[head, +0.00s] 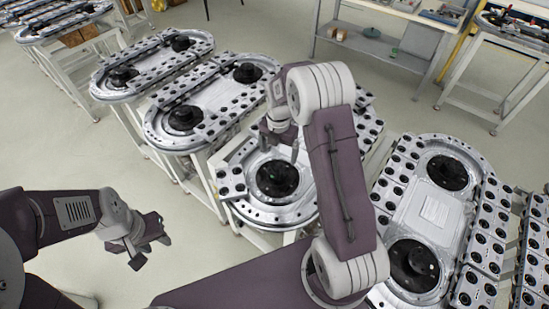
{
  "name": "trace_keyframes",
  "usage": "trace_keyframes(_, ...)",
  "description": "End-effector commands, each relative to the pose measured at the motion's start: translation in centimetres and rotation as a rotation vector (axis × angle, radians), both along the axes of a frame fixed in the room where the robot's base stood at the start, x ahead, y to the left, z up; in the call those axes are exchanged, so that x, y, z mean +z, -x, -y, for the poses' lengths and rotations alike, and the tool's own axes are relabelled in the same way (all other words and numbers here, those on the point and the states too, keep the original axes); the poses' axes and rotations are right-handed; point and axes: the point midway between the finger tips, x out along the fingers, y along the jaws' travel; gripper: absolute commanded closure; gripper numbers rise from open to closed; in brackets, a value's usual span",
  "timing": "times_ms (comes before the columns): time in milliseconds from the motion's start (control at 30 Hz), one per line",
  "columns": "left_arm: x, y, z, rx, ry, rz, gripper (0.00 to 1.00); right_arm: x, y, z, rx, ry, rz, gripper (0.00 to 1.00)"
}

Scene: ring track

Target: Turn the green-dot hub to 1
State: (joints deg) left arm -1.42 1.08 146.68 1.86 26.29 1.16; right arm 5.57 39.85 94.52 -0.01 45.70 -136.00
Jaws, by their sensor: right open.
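Black round hubs sit in the silver oval ring tracks. One hub (277,180) is in the near end of the middle track, just below my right gripper (280,148). That gripper is open and empty, its fingers pointing down and apart from the hub as far as I can tell. Other hubs show on the right track, one near (414,264) and one far (447,172). The dot colours and any numbers are too small to tell. My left gripper (152,252) is open and empty over bare floor at the lower left. My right arm hides the middle track's far part.
More ring tracks stand to the left, one with two hubs (186,118) and one further back (122,76). Blocks with black rollers (484,252) line the tracks. A workbench (376,48) stands at the back. Pale floor (80,150) is clear at left.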

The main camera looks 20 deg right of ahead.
Motion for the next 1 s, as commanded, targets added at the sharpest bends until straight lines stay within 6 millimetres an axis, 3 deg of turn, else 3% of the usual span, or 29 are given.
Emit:
trace_keyframes(167,0.2,0.0,0.0,0.000,0.000,-0.001,0.64,-0.9,0.1,0.0,-0.001,-0.001,-0.002,0.06)
trace_keyframes(400,1.4,0.0,0.0,0.000,0.000,0.000,0.64,-5.7,0.2,0.0,0.000,-0.001,-0.005,0.06)
trace_keyframes(600,2.0,0.0,0.0,0.000,0.000,0.000,0.64,-8.5,0.1,0.0,-0.001,0.000,-0.001,0.06)
trace_keyframes(900,2.0,0.0,0.0,0.000,0.000,0.000,0.64,-9.1,0.0,0.0,-0.001,0.000,0.001,0.06)
trace_keyframes(1000,2.0,0.0,0.0,0.000,0.000,0.000,0.64,-9.1,0.0,0.0,-0.001,0.000,0.001,0.31)
